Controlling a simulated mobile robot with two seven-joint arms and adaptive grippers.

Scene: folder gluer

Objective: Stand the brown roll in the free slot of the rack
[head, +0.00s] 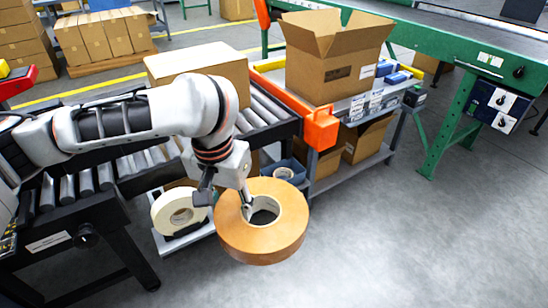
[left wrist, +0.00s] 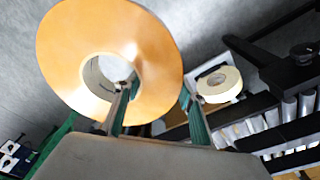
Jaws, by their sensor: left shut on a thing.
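The brown roll (head: 270,236) is a wide orange-brown ring with a pale core, held in the air with its flat face tilted upward. My left gripper (head: 240,203) is shut on its ring wall, with one finger in the hole and the other outside. The left wrist view also shows the roll (left wrist: 62,62) and my left gripper (left wrist: 160,108). A cream roll (head: 168,216) stands in the rack (head: 172,247), low beside the conveyor and left of the brown roll. The brown roll and my arm hide part of the rack, and I cannot make out the free slot.
A roller conveyor (head: 87,183) with a closed carton (head: 200,68) stands behind my left arm. A blue bin (head: 287,168) sits just behind the brown roll. A bench with an open carton (head: 330,68) stands farther back. Grey floor at the right is clear.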

